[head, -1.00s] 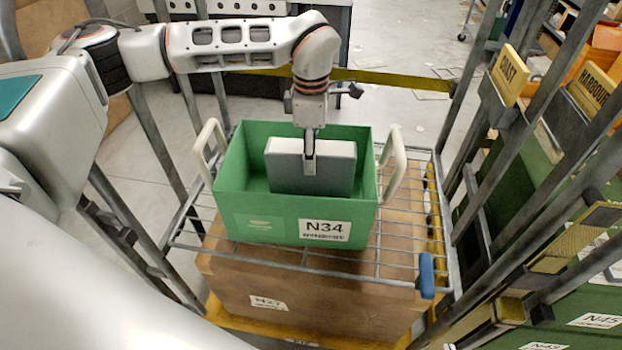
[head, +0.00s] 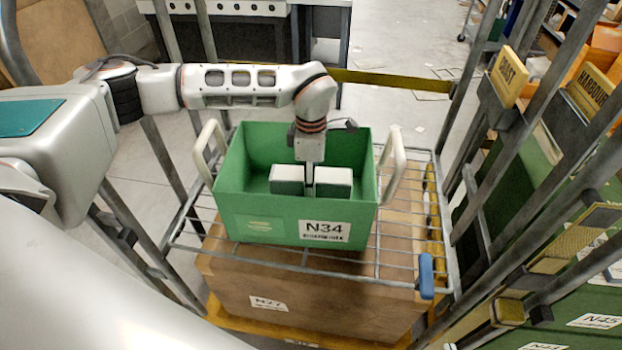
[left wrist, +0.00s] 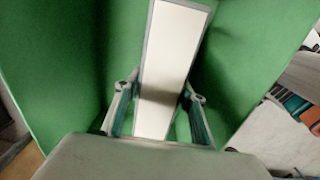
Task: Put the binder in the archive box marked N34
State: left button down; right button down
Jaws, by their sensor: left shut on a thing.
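The green archive box (head: 262,215) stands upright on a wire shelf, its white N34 label facing me. The binder, with a pale edge and a dark face (head: 287,187), is inside the box. Its lower part is hidden behind the front wall, so I cannot tell whether it touches the floor. My left gripper (head: 310,188) reaches down into the box and is shut on the binder. In the left wrist view its fingers lie on both sides of the binder's pale edge (left wrist: 172,60). I do not make out my right gripper in the frames.
Two pale handles (head: 207,150) rise at the box's sides. A brown N27 box (head: 340,295) sits below the wire shelf (head: 415,215). Metal cage posts stand on both sides, with yellow signs (head: 509,77) at right. A yellow bar (head: 400,79) crosses behind.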

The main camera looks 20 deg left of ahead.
pick_arm(q)
jog(key=shift+f, duration=0.15)
jog(key=c, duration=1.3)
grip_release()
jog(key=shift+o, duration=0.2)
notch_tip(320, 180, up, 12)
jog(key=shift+s, duration=0.15)
